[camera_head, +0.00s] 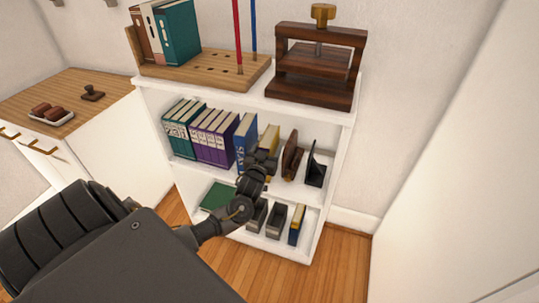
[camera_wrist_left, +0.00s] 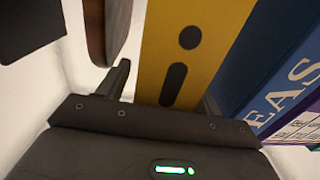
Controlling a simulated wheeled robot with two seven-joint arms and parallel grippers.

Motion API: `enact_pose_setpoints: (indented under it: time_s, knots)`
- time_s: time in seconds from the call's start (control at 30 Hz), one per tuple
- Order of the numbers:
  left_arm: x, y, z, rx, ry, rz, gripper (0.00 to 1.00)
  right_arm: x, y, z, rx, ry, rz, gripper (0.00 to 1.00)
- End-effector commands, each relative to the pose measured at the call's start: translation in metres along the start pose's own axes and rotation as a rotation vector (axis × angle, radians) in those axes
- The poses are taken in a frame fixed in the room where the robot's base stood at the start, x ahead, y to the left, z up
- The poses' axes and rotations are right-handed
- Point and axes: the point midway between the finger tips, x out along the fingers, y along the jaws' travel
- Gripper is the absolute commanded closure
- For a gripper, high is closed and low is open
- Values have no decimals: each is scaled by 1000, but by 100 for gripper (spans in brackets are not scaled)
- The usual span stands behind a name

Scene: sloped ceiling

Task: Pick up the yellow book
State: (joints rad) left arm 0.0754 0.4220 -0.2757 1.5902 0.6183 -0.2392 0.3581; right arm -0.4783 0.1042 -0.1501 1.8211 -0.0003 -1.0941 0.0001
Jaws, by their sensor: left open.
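The yellow book (camera_head: 270,135) stands upright on the middle shelf, just right of a blue book (camera_head: 245,132). Its lower part is hidden behind my left gripper (camera_head: 264,160) in the head view. In the left wrist view the yellow spine (camera_wrist_left: 192,50), with dark marks, fills the upper middle. My left gripper (camera_wrist_left: 166,90) is open there, with one finger left of the spine and the other at its right, near the blue book (camera_wrist_left: 275,75). I cannot tell whether the fingers touch the book. My right gripper is not in view.
A brown bookend-like piece (camera_head: 292,157) and a black one (camera_head: 315,168) stand right of the yellow book. Purple books (camera_head: 213,137) stand at left. The white shelf unit (camera_head: 342,150) carries a wooden press (camera_head: 318,62) on top. Wooden floor (camera_head: 340,270) is clear at right.

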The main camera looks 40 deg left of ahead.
Motion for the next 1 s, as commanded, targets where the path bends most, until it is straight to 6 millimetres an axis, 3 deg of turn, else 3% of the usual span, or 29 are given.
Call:
enact_pose_setpoints:
  time_s: [0.2,0.7,1.0]
  knots:
    - [0,0,0,1,-1,0,36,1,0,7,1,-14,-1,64]
    - [0,0,0,0,-1,1,100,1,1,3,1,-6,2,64]
    - [1,0,-4,-1,4,0,100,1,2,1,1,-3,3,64]
